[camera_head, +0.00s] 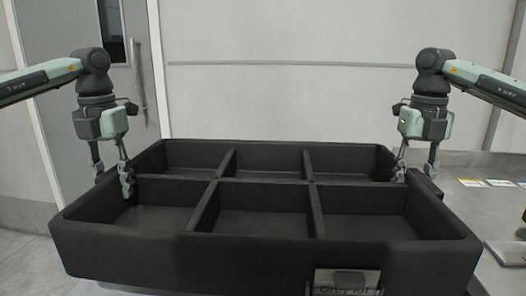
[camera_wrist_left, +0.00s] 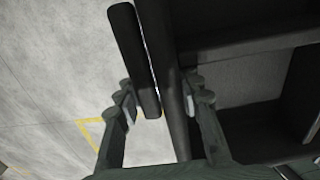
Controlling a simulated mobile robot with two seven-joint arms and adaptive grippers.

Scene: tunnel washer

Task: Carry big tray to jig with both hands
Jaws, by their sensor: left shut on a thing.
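The big tray (camera_head: 310,205), black with six empty compartments, fills the middle of the head view and looks about level. My left gripper (camera_head: 112,176) is shut on the tray's left side, one finger inside the wall and one outside. In the left wrist view the left gripper's fingers (camera_wrist_left: 160,102) close around a dark bar (camera_wrist_left: 133,55) and the tray wall beside it. My right gripper (camera_head: 415,172) holds the right side the same way, fingers astride the wall; its outer fingertip is partly hidden. I cannot pick out the jig.
A grey worktop (camera_head: 485,210) with several small cards lies right of the tray. A labelled card (camera_head: 347,281) is at the tray's front. A grey door (camera_head: 95,75) and pale wall panels stand behind. Bare floor (camera_wrist_left: 60,90) with a yellow line shows left of the tray.

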